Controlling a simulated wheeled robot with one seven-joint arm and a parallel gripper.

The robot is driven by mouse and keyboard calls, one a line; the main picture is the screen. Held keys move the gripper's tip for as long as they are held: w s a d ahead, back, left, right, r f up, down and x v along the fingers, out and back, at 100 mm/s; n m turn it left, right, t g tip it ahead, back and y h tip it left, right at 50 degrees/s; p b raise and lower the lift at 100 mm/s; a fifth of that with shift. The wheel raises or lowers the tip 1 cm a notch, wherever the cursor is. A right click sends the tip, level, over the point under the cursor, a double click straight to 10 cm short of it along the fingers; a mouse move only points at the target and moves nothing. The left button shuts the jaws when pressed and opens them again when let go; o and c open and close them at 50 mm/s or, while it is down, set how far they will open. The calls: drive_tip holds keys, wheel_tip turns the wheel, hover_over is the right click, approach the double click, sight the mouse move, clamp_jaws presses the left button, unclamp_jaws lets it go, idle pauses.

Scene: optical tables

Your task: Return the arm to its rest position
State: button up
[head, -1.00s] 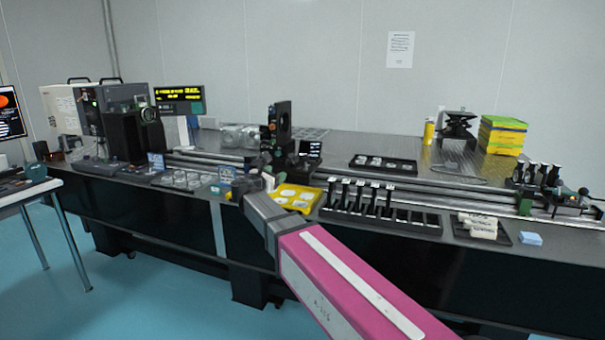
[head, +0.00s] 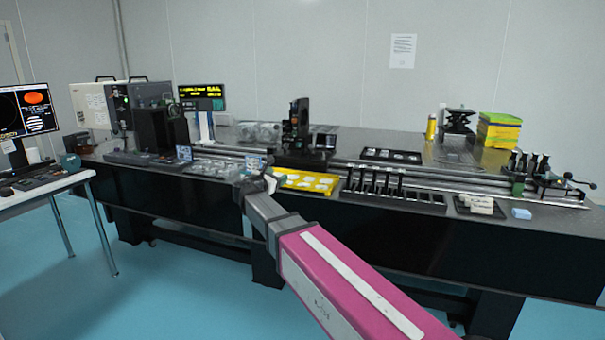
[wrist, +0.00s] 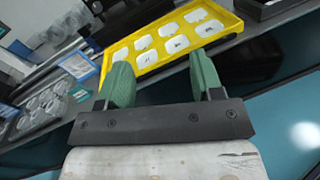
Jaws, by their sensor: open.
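My arm, with a pink sleeve, reaches from the lower right of the head view toward the front edge of the optical table (head: 330,215). My gripper (head: 258,170) is at its far end, small in the head view, near the left end of a yellow tray (head: 307,182). In the wrist view, my gripper (wrist: 160,82) shows two green fingers spread apart with nothing between them. The yellow tray (wrist: 234,44), holding several white pieces, lies beyond the fingertips. The fingers appear apart from it.
A black rack of upright posts (head: 392,190) stands right of the yellow tray. A dark optic mount (head: 297,128) stands behind it. A side desk with a monitor (head: 32,112) is at the left. Blue floor (head: 180,290) is open in front of the table.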

drive_tip(key=s+d+f+m+g+y, duration=0.1)
drive_tip(key=s+d+f+m+g, duration=0.25)
drive_tip(key=d+f, duration=0.35)
drive_tip(key=s+d+f+m+g, duration=0.2)
drive_tip(key=d+f+m, duration=0.3)
drive_tip(key=d+f, duration=0.2)
drive_tip(key=s+d+f+m+g+y, duration=0.1)
drive_tip(key=s+d+f+m+g, duration=0.25)
drive_tip(key=d+f, duration=0.35)
drive_tip(key=s+d+f+m+g+y, duration=0.3)
drive_tip(key=s+d+f+m, duration=0.1)
drive_tip(key=s+f+m, duration=0.2)
drive_tip(key=s+d+f+m+g+y, duration=0.3)
drive_tip(key=s+d+f+m+y, duration=0.1)
drive_tip(key=s+f+m, duration=0.3)
drive_tip(key=s+m, duration=0.2)
drive_tip(key=s, duration=0.1)
drive_tip(key=shift+f, duration=0.15)
drive_tip(key=shift+w, duration=0.1)
drive_tip(key=shift+c, duration=0.2)
